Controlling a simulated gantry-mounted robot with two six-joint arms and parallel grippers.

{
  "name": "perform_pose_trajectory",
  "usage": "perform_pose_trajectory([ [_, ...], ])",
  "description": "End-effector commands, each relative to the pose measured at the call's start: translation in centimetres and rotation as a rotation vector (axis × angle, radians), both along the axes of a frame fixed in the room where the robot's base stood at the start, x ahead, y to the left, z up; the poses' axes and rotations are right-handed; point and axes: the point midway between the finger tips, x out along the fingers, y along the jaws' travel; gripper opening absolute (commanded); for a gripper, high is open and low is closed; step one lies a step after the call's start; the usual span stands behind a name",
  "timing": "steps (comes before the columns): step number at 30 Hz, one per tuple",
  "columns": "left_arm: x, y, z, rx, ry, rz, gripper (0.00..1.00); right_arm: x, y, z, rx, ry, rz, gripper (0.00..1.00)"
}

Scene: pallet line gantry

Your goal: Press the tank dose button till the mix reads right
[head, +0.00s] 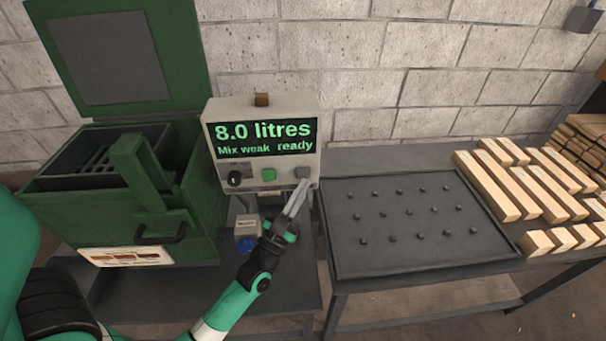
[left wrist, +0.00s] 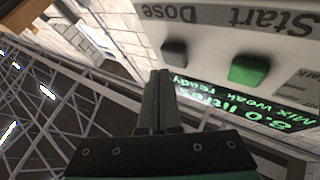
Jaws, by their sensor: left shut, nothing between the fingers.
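The grey control box (head: 212,110) has a lit display (head: 262,138) reading "8.0 litres" and "Mix weak ready". The dark grey dose button (head: 303,172) is at the panel's right, beside a green start button (head: 268,174). In the left wrist view, upside down, the dose button (left wrist: 174,52) is beside the word "Dose" and the green button (left wrist: 248,70) beside "Start". My left gripper (head: 297,198) is shut and empty, its tips close to the dose button. In the left wrist view its tips (left wrist: 160,74) appear just short of the button; contact cannot be told. My right gripper is out of view.
A green tank (head: 200,215) with a raised lid stands left of the box, a swatch card (head: 125,256) on its front. A black knob (head: 235,178) is on the panel. A dark studded tray (head: 400,265) and wooden blocks (head: 500,190) lie to the right.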

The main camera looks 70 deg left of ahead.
Motion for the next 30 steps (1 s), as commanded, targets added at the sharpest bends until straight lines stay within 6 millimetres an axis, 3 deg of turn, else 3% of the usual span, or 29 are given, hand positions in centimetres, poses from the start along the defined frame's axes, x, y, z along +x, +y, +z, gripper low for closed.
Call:
perform_pose_trajectory([
  [30, 0.3, 1.2, 0.0, 0.001, -0.001, 0.0, 0.0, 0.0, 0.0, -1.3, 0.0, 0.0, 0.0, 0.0],
])
